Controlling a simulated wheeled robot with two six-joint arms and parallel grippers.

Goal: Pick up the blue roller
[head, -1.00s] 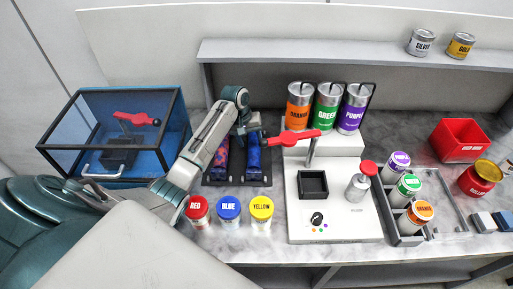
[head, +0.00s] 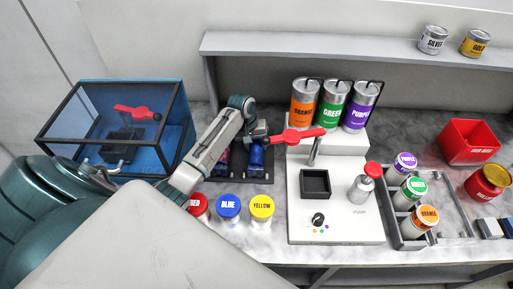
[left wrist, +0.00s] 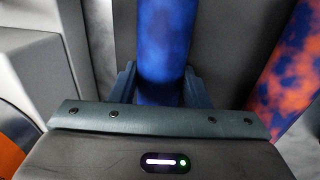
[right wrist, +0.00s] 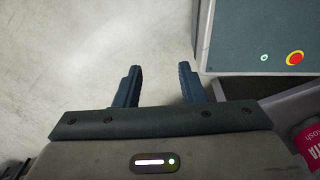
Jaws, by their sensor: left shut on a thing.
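The blue roller (head: 256,160) stands in the dark rack (head: 266,176) left of the white machine. My left gripper (head: 255,143) is at its upper part. In the left wrist view, the blue roller (left wrist: 165,42) passes between the two fingers of my left gripper (left wrist: 160,88), which are shut on it. A second roller, mottled red and blue (left wrist: 288,72), is beside it, apart from the fingers. It is mostly hidden by my arm in the head view. My right gripper (right wrist: 158,85) is open and empty, over bare floor.
Blue (head: 229,207) and yellow (head: 261,208) lidded jars stand in front of the rack, with a red one (head: 198,206) partly hidden. The white machine (head: 335,215) with a red lever (head: 297,135) is close on the right. A glass-sided blue box (head: 175,140) is at left.

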